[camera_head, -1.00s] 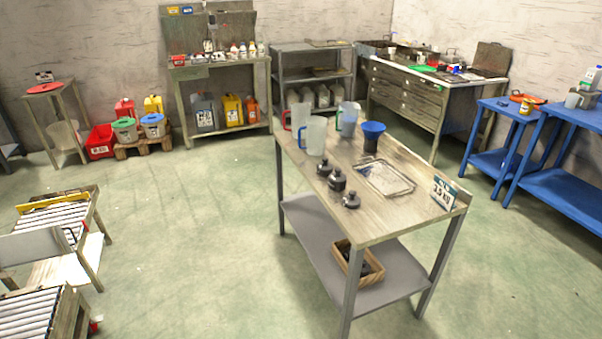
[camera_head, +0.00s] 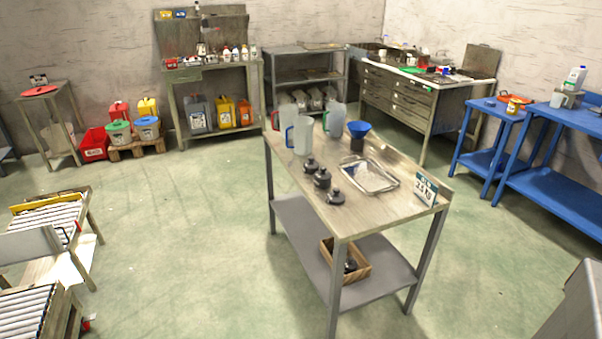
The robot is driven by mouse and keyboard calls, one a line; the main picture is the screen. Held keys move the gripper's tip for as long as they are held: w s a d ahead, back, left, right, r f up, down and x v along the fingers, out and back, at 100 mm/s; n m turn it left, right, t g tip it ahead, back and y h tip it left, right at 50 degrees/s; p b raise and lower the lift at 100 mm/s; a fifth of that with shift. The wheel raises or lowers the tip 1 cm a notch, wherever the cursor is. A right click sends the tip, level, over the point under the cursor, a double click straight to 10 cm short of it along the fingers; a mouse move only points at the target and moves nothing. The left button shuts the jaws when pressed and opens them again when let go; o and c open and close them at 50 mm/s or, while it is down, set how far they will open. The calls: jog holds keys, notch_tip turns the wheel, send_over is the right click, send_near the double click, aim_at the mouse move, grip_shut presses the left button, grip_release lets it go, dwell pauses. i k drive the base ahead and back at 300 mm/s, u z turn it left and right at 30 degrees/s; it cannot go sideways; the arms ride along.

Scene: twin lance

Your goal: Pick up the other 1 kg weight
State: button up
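Three dark weights stand in a row on the wooden top of the middle table (camera_head: 390,207): a far one (camera_head: 310,166), a middle one that looks larger (camera_head: 322,179), and a near one (camera_head: 336,198). Their markings are too small to read, so I cannot tell which are 1 kg. A wooden box (camera_head: 357,268) on the table's lower shelf holds dark items that I cannot make out. My gripper is not in view.
Clear jugs (camera_head: 300,137), a blue funnel (camera_head: 358,129), a metal tray (camera_head: 368,177) and a number sign (camera_head: 426,189) share the tabletop. Roller stands (camera_head: 45,218) are at left, blue tables (camera_head: 550,190) at right. Green floor (camera_head: 180,225) is open left of the table.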

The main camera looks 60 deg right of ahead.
aim_at(311, 167)
jog(key=z, duration=0.3)
jog(key=i, duration=1)
jog(key=u, duration=0.3)
